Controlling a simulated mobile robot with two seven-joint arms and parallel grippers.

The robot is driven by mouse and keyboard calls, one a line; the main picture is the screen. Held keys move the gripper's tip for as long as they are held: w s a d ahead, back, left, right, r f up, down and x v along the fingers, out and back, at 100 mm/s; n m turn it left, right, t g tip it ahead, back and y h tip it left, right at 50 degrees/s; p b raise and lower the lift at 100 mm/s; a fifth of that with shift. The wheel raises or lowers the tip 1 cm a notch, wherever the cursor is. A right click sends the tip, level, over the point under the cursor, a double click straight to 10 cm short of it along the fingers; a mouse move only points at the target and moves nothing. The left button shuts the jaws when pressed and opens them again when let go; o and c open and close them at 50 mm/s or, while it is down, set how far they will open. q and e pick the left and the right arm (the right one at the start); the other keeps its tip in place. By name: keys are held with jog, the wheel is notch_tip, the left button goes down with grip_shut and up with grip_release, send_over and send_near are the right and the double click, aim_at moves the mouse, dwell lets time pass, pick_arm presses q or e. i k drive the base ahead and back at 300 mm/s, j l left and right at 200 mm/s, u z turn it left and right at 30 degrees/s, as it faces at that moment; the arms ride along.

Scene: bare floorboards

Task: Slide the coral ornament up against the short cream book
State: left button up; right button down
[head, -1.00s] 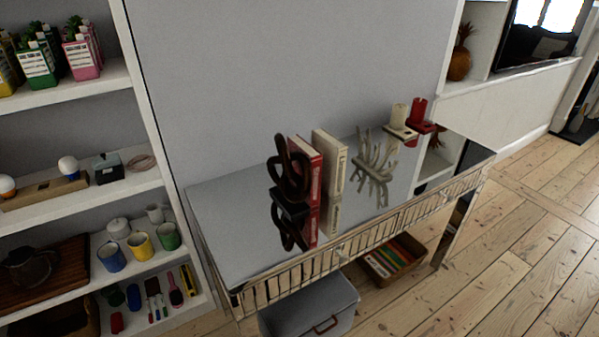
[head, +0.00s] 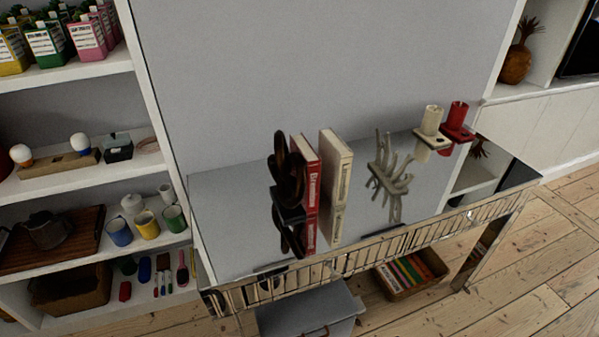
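The coral ornament (head: 388,168) is pale and branching and stands on the mirrored console table (head: 234,215), right of the books. The short cream book (head: 336,172) stands upright beside a red book (head: 305,172). A clear gap of table top lies between the cream book and the coral. The mirrored top reflects the books and the coral. Neither of my grippers is in view.
A dark knot sculpture (head: 286,168) stands against the red book's left side. A cream candle holder (head: 431,122) and a red one (head: 458,118) stand at the back right. Filled shelves stand at left.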

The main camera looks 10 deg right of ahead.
aim_at(391, 180)
jog(key=i+l, duration=0.15)
jog(key=l, duration=0.2)
jog(key=i+l+u, duration=0.15)
jog(key=l, duration=0.25)
jog(key=i+l, duration=0.15)
jog(key=l, duration=0.2)
jog(key=u, duration=0.05)
